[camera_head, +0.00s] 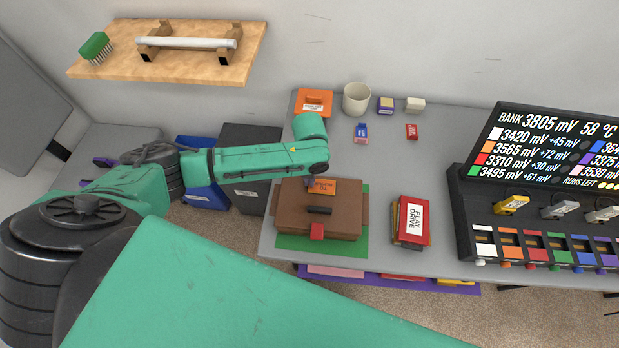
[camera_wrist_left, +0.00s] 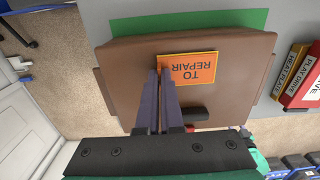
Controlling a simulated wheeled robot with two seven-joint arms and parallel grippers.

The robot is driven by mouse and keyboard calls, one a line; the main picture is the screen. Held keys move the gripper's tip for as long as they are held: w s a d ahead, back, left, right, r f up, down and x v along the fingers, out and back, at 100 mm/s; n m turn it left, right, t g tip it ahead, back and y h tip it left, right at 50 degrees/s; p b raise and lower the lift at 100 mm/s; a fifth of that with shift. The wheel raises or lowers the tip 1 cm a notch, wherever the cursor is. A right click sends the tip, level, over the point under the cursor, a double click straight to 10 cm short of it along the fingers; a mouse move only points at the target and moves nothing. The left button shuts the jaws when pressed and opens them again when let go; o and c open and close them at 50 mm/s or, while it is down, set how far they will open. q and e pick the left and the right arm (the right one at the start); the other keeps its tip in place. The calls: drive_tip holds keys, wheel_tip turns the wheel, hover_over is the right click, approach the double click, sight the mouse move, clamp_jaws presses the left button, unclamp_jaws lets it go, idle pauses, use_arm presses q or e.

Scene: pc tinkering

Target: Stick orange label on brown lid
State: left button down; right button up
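The brown lid (camera_head: 290,212) tops a box on a green mat (camera_head: 355,245) near the table's front left. It fills much of the left wrist view (camera_wrist_left: 125,75). I cannot tell whether the label lies flat against the lid. My right gripper is not in view.
A white cup (camera_head: 356,98) and small boxes are behind. A battery display (camera_head: 545,150) stands at the far right.

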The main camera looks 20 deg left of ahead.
use_arm(q)
drive_tip(key=shift+f, duration=0.25)
drive_tip(key=shift+f, duration=0.1)
idle(0.7)
drive_tip(key=c, duration=1)
unclamp_jaws()
drive_tip(key=shift+s, duration=0.1)
drive_tip(key=shift+r, duration=0.35)
wheel_tip(320, 180, up, 14)
drive_tip(key=b, duration=0.1)
drive_tip(key=shift+b, duration=0.3)
drive_tip(key=shift+f, duration=0.1)
